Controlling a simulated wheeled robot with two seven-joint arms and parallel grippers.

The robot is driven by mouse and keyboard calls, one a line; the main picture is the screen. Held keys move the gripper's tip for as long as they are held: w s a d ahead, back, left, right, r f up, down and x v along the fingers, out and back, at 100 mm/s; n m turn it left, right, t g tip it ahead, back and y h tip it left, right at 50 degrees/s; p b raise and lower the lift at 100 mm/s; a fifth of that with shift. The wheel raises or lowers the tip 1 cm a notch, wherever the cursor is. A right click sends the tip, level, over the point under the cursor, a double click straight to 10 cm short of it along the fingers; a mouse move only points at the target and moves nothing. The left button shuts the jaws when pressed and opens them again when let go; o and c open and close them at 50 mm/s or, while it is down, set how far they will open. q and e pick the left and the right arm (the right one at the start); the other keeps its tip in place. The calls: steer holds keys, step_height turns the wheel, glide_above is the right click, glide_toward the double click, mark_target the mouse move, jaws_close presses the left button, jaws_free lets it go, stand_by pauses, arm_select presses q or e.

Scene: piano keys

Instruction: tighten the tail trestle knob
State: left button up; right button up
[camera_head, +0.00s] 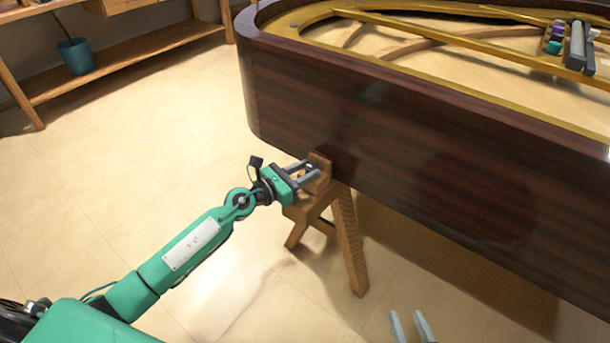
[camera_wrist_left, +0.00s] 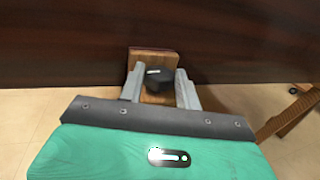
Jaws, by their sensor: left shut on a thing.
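The wooden tail trestle (camera_head: 350,245) stands under the tail end of the dark wooden piano case (camera_head: 400,125), its top block against the case side. My left gripper (camera_head: 305,174) reaches in from the left at that block. In the left wrist view, the black knob (camera_wrist_left: 158,78) sits in front of the trestle's wooden block (camera_wrist_left: 150,57), between the two grey fingers of my left gripper (camera_wrist_left: 160,83), which are shut on it. In the head view the fingers and block hide the knob. My right gripper (camera_head: 407,318) shows only its two grey fingertips at the bottom edge, apart and empty.
The piano's open top shows a gold frame (camera_head: 465,45) with grey, green and purple items (camera_head: 575,47) on it at the right. A wooden shelf unit (camera_head: 130,65) with a blue pot (camera_head: 76,57) stands at the back left. The tiled floor (camera_head: 130,175) between is clear.

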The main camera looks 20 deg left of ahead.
mark_target(306, 171)
arm_select(q)
steer(key=shift+a+b, duration=0.1)
steer(key=shift+b, duration=0.35)
arm_select(e)
steer(key=shift+w+a+r+t+y, duration=0.1)
steer(key=shift+a+r+t+y, duration=0.4)
steer(key=shift+r+t, duration=0.5)
steer(key=shift+f, duration=0.15)
arm_select(q)
steer(key=o, duration=1)
steer(key=shift+c, duration=0.2)
steer(key=shift+s, duration=0.15)
steer(key=v, duration=0.3)
steer(key=shift+s+a+f, duration=0.15)
steer(key=shift+s+a, duration=0.05)
steer(key=shift+a, duration=0.05)
steer(key=b+v, duration=0.2)
steer(key=v, duration=0.8)
steer(key=shift+m, duration=0.3)
arm_select(e)
step_height(306, 171, up, 9)
steer(key=w+d+t, duration=0.2)
steer(key=t, duration=0.3)
steer(key=shift+d+m+t, duration=0.15)
steer(key=shift+m+t, duration=0.15)
arm_select(q)
steer(key=shift+w+a, duration=0.1)
arm_select(e)
steer(key=shift+f, duration=0.15)
